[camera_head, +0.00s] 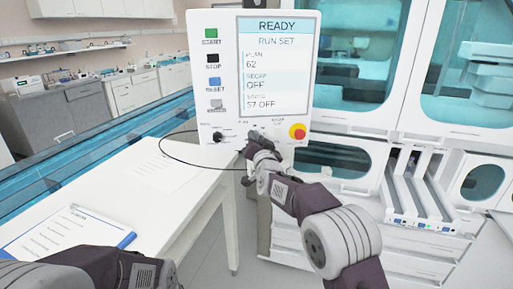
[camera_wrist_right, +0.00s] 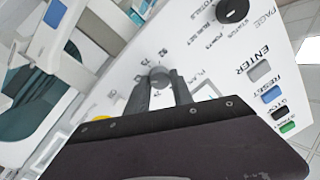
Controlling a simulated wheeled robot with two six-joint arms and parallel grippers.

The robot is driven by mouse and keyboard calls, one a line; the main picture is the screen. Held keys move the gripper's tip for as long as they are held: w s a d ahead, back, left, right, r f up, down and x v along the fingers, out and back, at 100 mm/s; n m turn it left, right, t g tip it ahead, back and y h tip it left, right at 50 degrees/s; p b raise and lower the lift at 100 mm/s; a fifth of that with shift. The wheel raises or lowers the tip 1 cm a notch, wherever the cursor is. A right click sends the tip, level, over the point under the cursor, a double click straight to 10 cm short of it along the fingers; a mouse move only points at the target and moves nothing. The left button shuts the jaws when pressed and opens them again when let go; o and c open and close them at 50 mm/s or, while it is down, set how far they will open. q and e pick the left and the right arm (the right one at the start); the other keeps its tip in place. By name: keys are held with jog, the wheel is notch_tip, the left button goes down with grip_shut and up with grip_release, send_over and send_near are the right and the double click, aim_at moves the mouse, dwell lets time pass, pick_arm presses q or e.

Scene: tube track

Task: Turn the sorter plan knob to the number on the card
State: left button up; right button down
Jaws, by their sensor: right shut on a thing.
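The sorter panel (camera_head: 228,60) stands upright, its screen (camera_head: 273,65) reading READY, RUN SET and PLAN 62. My right gripper (camera_head: 251,138) is at the panel's lower edge, hiding the knob there in the head view. In the right wrist view my right gripper (camera_wrist_right: 160,84) is shut on a small grey knob (camera_wrist_right: 158,72), with a finger on each side and printed numbers around it. A clipboard (camera_head: 70,238) and a paper sheet (camera_head: 160,170) lie on the white table; I cannot read a number on either. My left arm enters at the bottom left; its fingertips are out of view.
A red stop button (camera_head: 298,132) sits right of my gripper. A black knob (camera_head: 217,136) is to its left, also seen in the wrist view (camera_wrist_right: 232,9). A thin black cable loops over the white table (camera_head: 120,190). A white machine with sample lanes (camera_head: 420,190) stands at right.

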jog(key=m+b, duration=0.3)
jog(key=m, duration=0.6)
jog(key=m+h+b, duration=0.1)
jog(key=m+b, duration=0.3)
jog(key=m, duration=0.6)
jog(key=shift+a+f+b, duration=0.1)
jog(key=shift+f+b, duration=0.1)
jog(key=shift+b, duration=0.1)
jog(key=c, duration=1.1)
grip_release()
